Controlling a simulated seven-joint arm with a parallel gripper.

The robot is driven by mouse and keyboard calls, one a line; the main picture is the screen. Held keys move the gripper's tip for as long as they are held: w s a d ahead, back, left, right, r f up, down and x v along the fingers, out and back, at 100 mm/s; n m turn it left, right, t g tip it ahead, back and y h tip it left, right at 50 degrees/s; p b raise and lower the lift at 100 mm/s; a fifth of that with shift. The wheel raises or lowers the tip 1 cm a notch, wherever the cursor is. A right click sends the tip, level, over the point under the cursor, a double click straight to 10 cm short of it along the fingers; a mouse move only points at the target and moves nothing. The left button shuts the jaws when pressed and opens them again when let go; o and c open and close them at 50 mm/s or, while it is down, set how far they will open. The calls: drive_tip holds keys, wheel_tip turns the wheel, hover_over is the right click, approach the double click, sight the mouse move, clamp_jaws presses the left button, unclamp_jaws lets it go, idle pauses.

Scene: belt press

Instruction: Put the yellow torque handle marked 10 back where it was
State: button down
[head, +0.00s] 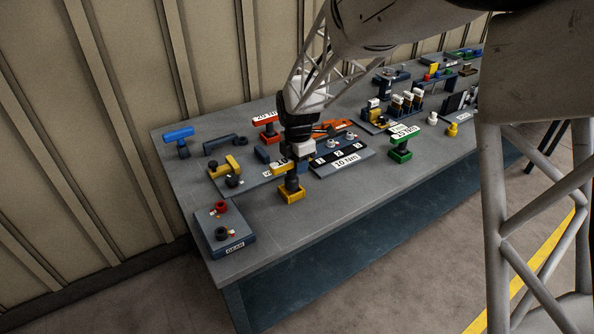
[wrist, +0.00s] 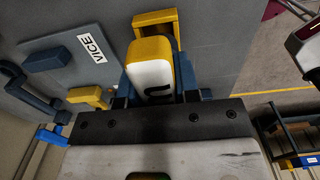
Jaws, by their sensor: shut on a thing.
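My gripper (head: 292,160) is shut on the yellow torque handle (head: 281,169), seen close up in the wrist view (wrist: 153,47). The handle has a white label face with a partly visible dark mark. In the wrist view the fingers (wrist: 155,92) stand at either side of it. A yellow stand (head: 291,196) is on the bench directly below the handle, and also shows past the handle in the wrist view (wrist: 155,17). A dark shaft shows between handle and stand. I cannot tell whether it is seated in the stand.
A red handle (head: 267,119) stands behind and a green handle (head: 402,141) to the right, each on a stand. A board labelled 10 Nm (head: 346,160) lies close right of my gripper. A grey box with knobs (head: 222,232) is front left. Bare bench lies front right.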

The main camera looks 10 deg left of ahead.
drive_tip(key=shift+w+a+f, duration=0.2)
drive_tip(key=shift+w+f, duration=0.05)
drive_tip(key=shift+w, duration=0.1)
drive_tip(key=shift+f, duration=1.35)
drive_tip(key=shift+f, duration=0.15)
drive_tip(key=c, duration=0.8)
unclamp_jaws()
drive_tip(key=shift+c, duration=0.2)
drive_tip(key=shift+s+f, duration=0.1)
drive_tip(key=shift+d+r, duration=0.1)
drive_tip(key=shift+r, duration=3.85)
